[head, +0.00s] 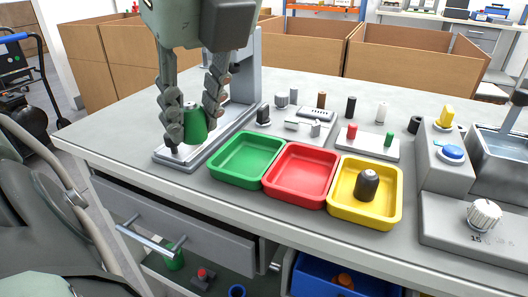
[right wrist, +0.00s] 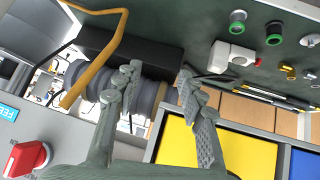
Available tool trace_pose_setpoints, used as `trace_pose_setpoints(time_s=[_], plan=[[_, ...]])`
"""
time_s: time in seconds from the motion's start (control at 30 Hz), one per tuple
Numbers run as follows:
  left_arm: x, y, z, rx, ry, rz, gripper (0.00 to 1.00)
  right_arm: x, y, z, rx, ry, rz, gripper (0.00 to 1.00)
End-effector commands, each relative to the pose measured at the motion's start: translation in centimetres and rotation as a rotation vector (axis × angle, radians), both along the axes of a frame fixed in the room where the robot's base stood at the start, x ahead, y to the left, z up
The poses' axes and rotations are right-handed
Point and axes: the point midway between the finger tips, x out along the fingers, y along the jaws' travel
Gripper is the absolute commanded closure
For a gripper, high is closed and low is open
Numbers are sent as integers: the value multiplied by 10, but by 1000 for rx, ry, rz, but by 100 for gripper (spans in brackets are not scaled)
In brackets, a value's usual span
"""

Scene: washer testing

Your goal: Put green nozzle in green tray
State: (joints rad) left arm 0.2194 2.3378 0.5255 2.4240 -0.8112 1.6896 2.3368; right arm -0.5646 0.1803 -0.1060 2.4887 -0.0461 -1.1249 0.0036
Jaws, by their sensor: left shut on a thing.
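The green nozzle (head: 196,126) is between the fingers of my left gripper (head: 190,112) in the head view. The gripper is shut on it and holds it upright over the grey base of a stand, left of the trays. The fingers partly cover the nozzle's sides. The green tray (head: 224,173) lies to the right of the nozzle and looks empty. My right gripper (right wrist: 158,76) shows in the right wrist view with its fingers apart and nothing clearly held.
A red tray (head: 298,178) and a yellow tray (head: 344,209) holding a dark nozzle (head: 367,184) adjoin the green tray. The grey stand (head: 244,75) rises behind my left gripper. Small parts stand behind the trays. A control box (head: 445,160) is at the right.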

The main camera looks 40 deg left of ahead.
Motion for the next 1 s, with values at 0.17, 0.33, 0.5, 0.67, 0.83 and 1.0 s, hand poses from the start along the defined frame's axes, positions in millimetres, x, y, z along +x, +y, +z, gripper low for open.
trace_pose_setpoints(time_s=[0.17,0.33,0.5,0.67,0.83,1.0], plan=[[10,-1,-10,-2,5,51,100,-1,-4,-1,-9,8,-4,60],[46,8,-34,-4,8,51,100,0,-3,0,-8,5,-1,60],[83,18,-55,-3,5,51,100,-4,-4,-2,-12,26,-4,60],[105,23,-68,-2,1,49,100,-12,-9,-8,-23,65,-15,60],[110,25,-79,-2,1,48,100,-17,-12,-12,-29,89,-22,60],[109,25,-104,-2,2,46,100,-20,-15,-13,-33,104,-27,60]])
